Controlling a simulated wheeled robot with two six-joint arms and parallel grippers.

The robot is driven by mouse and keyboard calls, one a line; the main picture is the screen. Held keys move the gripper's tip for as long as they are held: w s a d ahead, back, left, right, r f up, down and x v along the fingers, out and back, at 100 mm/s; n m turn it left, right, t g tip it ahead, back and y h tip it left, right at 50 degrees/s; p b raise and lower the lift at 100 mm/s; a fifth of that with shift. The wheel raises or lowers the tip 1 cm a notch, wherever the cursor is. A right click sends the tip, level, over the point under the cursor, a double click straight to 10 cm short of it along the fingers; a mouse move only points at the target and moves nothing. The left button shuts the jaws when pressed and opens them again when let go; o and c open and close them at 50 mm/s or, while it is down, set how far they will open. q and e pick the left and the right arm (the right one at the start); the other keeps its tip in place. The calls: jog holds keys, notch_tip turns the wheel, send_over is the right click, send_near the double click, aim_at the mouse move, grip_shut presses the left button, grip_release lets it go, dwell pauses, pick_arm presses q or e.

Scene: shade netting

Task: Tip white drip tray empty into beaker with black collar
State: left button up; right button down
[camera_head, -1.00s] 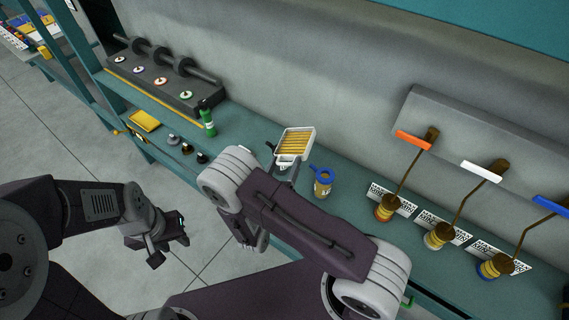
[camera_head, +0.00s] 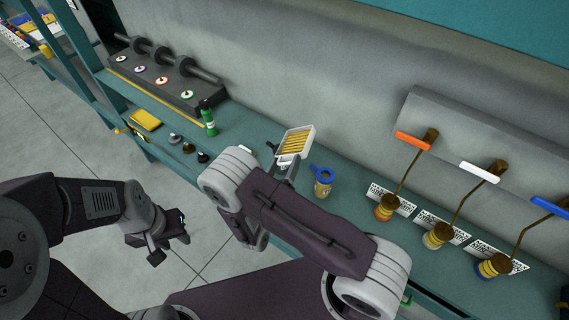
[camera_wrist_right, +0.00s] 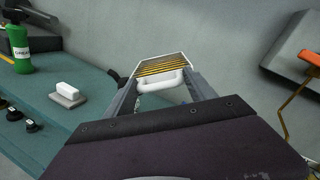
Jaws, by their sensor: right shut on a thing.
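The white drip tray (camera_head: 308,133) has yellow stripes across its inside and is up in the air over the teal bench. My right gripper (camera_head: 283,164) is shut on the tray's white handle; the tray (camera_wrist_right: 160,61) and handle also show in the right wrist view, between the fingers (camera_wrist_right: 165,92). A small dark piece (camera_wrist_right: 115,77) shows just left of the fingers, perhaps the black collar; the rest of that beaker is hidden. A beaker with a blue collar (camera_head: 323,183) stands right of the gripper. My left gripper (camera_head: 170,242) is empty, fingers apart, off the bench front.
A green bottle (camera_head: 209,122) and several small dark knobs (camera_head: 188,148) stand to the left. A white block (camera_wrist_right: 70,90) lies on the bench. Taps with orange, white and blue levers (camera_head: 480,172) stand at right. The wall is close behind the tray.

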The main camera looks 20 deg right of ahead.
jog(key=shift+w+a+r+n+p, duration=0.2)
jog(key=shift+r+n+p, duration=0.25)
jog(key=shift+n, duration=0.35)
jog(key=shift+w+a+r+n+p, duration=0.1)
jog(key=shift+a+r+n+p, duration=0.1)
jog(key=shift+n+p, duration=0.5)
dwell(0.8)
jog(key=shift+w+a+r+n+p, duration=0.1)
jog(key=shift+a+r+n+p, duration=0.1)
jog(key=shift+n, duration=0.4)
jog(key=shift+w+a+r+n+p, duration=0.15)
jog(key=shift+n+p, duration=0.1)
jog(key=shift+n, duration=0.35)
jog(key=shift+w+a+r+n+p, duration=0.1)
jog(key=shift+r+n+p, duration=0.1)
jog(key=shift+n, duration=0.4)
jog(key=shift+w+a+r+n+p, duration=0.2)
jog(key=shift+a+n+p, duration=0.1)
jog(key=shift+n, duration=0.6)
jog(key=shift+w+a+r+n+p, duration=0.1)
jog(key=shift+w+a+n+p, duration=0.15)
jog(key=shift+n, duration=0.65)
jog(key=shift+w+a+n, duration=0.2)
jog(key=shift+a+n, duration=0.15)
jog(key=shift+n, duration=0.5)
jog(key=shift+w+a+n, duration=0.2)
jog(key=shift+a+n, duration=0.15)
jog(key=shift+n, duration=0.5)
dwell(0.4)
